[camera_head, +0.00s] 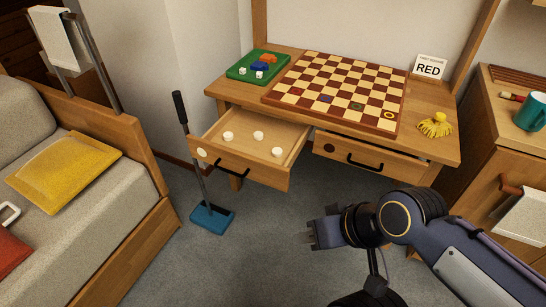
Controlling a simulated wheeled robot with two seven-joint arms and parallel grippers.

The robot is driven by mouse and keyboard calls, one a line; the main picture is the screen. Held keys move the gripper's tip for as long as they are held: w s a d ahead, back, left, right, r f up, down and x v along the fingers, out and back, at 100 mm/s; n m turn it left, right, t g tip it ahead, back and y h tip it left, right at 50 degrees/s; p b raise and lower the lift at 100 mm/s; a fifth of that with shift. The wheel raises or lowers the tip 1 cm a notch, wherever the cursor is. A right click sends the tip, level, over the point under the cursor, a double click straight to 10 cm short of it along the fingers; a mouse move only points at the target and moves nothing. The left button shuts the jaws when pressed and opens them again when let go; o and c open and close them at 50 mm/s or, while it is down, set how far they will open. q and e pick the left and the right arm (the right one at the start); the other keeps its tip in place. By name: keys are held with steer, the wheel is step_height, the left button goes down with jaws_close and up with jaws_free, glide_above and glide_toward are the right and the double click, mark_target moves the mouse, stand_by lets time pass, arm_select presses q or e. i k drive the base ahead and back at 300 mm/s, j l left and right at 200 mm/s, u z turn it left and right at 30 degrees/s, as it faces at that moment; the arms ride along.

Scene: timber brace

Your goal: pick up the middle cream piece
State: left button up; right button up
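Several small round pieces are in view, and three cream ones lie in the open left drawer (243,166) of the desk. The middle cream piece (258,135) lies flat on the drawer floor. Another cream piece (228,135) is to its left, and a third cream piece (277,152) is to its right, nearer the drawer front. None of them is covered. My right gripper (313,234) is in front of the desk, below and right of the drawer, apart from the pieces. Its fingers point left; their gap is too unclear to judge. My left gripper is not in view.
A checkerboard (340,90) and a green tray (258,66) stand on the desk. The right drawer (372,161) is nearly shut. A long-handled blue dustpan (212,218) stands left of the open drawer. A bed (130,200) is at left, a cabinet (500,130) at right.

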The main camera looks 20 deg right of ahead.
mark_target(258, 135)
steer(key=k+u, duration=0.1)
steer(key=u, duration=0.9)
steer(key=k+u, duration=0.15)
steer(key=u, duration=0.35)
steer(key=l, duration=2.3)
steer(key=u, duration=0.05)
